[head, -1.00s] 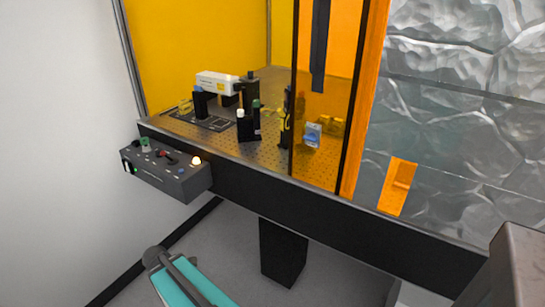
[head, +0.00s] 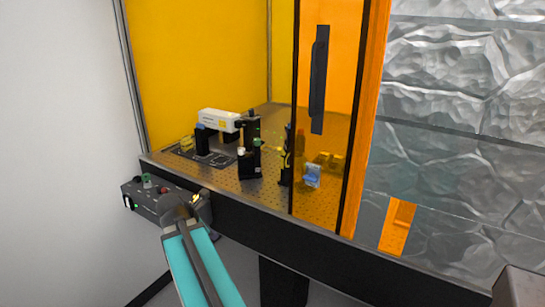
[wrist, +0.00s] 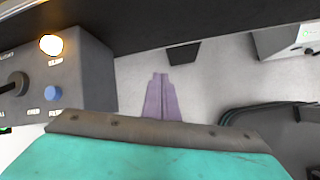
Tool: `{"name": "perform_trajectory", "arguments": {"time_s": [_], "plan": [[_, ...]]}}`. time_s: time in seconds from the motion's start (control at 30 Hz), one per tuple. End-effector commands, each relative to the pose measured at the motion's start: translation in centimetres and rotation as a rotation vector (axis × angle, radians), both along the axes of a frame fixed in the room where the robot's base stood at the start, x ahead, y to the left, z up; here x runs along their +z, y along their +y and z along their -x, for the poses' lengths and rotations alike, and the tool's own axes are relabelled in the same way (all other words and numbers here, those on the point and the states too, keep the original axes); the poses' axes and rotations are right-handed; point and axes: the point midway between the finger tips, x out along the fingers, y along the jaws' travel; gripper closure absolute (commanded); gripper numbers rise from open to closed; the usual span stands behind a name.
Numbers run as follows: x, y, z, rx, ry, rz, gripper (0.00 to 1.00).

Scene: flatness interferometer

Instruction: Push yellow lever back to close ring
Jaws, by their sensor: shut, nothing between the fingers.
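In the head view, a slim dark post mount (head: 287,155) stands on the perforated bench, left of the orange door's frame. It carries small yellow parts; the lever and ring are too small to tell apart. My teal arm rises from below, and its end overlaps the right end of the control box, well short of the mount. In the wrist view, my gripper (wrist: 160,76) shows as two purple-grey fingers, shut and empty, over the floor below the bench edge. The mount is not in the wrist view.
The control box (head: 145,197) with knobs hangs at the bench's front left; its lit lamp (wrist: 51,45) is left of my gripper. A white instrument (head: 218,121) and dark posts stand on the bench (head: 225,175). An orange panel (head: 330,80) covers the right side.

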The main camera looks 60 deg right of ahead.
Motion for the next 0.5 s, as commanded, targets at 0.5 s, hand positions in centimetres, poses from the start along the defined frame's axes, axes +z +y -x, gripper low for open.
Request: {"name": "perform_trajectory", "arguments": {"time_s": [0.5], "plan": [[16.9,-8.2,5.8,0.162,0.152,0.235,1.00]]}}
